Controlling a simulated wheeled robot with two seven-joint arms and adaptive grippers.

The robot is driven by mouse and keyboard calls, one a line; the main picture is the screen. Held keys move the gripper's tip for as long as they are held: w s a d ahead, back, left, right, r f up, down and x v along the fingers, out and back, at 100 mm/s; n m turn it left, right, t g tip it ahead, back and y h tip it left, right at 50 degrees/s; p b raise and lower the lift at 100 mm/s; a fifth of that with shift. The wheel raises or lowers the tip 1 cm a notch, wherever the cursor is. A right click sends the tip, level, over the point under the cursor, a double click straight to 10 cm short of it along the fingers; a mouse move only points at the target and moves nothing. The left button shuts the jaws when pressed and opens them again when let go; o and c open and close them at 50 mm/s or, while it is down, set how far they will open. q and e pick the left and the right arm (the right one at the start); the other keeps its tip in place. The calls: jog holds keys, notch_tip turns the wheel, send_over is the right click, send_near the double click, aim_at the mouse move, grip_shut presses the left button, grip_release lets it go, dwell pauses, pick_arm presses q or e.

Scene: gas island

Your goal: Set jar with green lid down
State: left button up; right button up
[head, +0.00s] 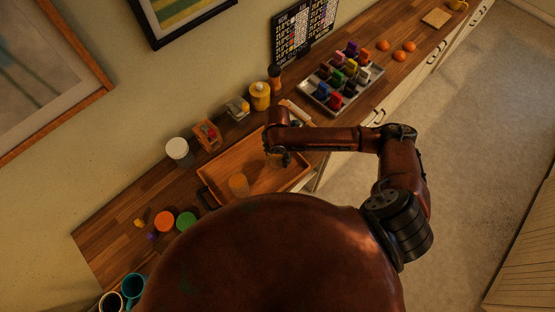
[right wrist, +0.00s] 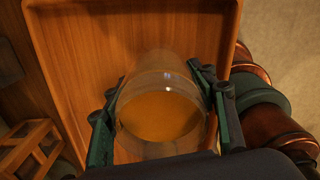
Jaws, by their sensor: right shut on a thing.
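My right gripper (head: 277,157) is over the far part of the wooden tray (head: 215,189). In the right wrist view its two fingers (right wrist: 162,112) are shut around a clear glass jar (right wrist: 160,118) with orange contents. No green lid shows on this jar; its far end is partly hidden. I cannot tell whether it touches the tray. A round green lid (head: 186,221) is on the counter left of the tray, beside an orange lid (head: 165,222). My left gripper is not in view.
A white canister (head: 178,149), a wooden holder (head: 208,135) and a yellow jar (head: 260,96) line the wall side. A rack of coloured items (head: 340,80) is farther along. Mugs (head: 132,287) stand at the near left.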

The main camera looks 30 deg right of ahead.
aim_at(277, 156)
jog(key=shift+s+f, duration=0.1)
jog(key=shift+f, duration=1.15)
jog(key=shift+a, duration=0.1)
jog(key=o, duration=1.7)
jog(key=shift+f, duration=0.1)
notch_tip(277, 156, up, 12)
jog(key=shift+r, duration=0.15)
